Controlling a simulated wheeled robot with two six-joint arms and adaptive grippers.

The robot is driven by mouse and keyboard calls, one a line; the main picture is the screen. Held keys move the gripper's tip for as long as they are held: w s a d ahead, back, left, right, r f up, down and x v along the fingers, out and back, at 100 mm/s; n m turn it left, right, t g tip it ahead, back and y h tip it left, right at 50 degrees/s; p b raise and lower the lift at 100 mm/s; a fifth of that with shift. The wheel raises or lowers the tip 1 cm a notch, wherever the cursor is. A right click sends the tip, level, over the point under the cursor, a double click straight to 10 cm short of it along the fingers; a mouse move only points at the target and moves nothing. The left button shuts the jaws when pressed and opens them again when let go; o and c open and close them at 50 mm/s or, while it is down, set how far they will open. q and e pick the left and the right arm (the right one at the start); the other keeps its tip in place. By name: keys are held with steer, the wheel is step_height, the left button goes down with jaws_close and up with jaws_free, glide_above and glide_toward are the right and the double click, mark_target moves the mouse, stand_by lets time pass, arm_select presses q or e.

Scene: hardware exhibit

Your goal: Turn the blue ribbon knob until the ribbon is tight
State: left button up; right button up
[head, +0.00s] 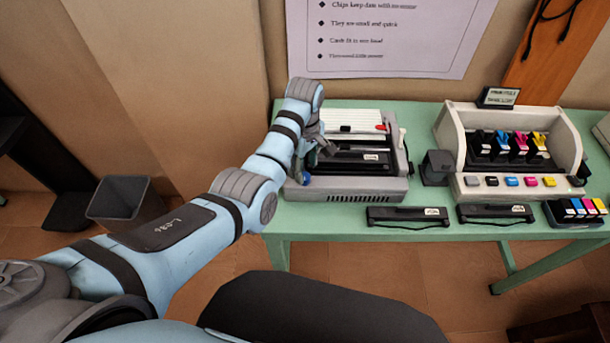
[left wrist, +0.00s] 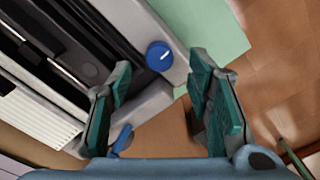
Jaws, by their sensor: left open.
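The blue ribbon knob (left wrist: 159,56) is round with a white mark and sits on the corner of the grey printer (left wrist: 152,105) in the left wrist view. My left gripper (left wrist: 162,78) is open, with a teal-padded finger on either side of the knob's line in the picture. The fingers look apart from the knob, and I cannot tell how deep they reach. In the head view my left gripper (head: 314,152) is at the left side of the printer (head: 370,188) and mostly hides the knob. The ribbon's tightness cannot be made out. My right gripper is not in view.
A small blue tab (left wrist: 122,138) shows at the printer's edge. Two black ribbon cartridges (head: 408,215) (head: 495,213) lie at the front of the green table (head: 340,222). An ink printer (head: 475,190) stands to the right, with a dark block (head: 436,167) between. A bin (head: 122,203) stands left.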

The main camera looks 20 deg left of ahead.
mark_target(305, 176)
arm_select(q)
step_height(305, 176, down, 4)
steer(key=shift+f+b, duration=0.1)
steer(key=shift+b, duration=0.3)
steer(key=shift+c, duration=0.3)
jaws_close()
steer(key=shift+r+m+p, duration=0.25)
steer(key=shift+m+p, duration=0.35)
steer(key=shift+p, duration=0.05)
steer(key=shift+w+f, duration=0.1)
steer(key=shift+f, duration=0.1)
steer(key=shift+o, duration=0.3)
jaws_free()
steer(key=shift+r, duration=0.1)
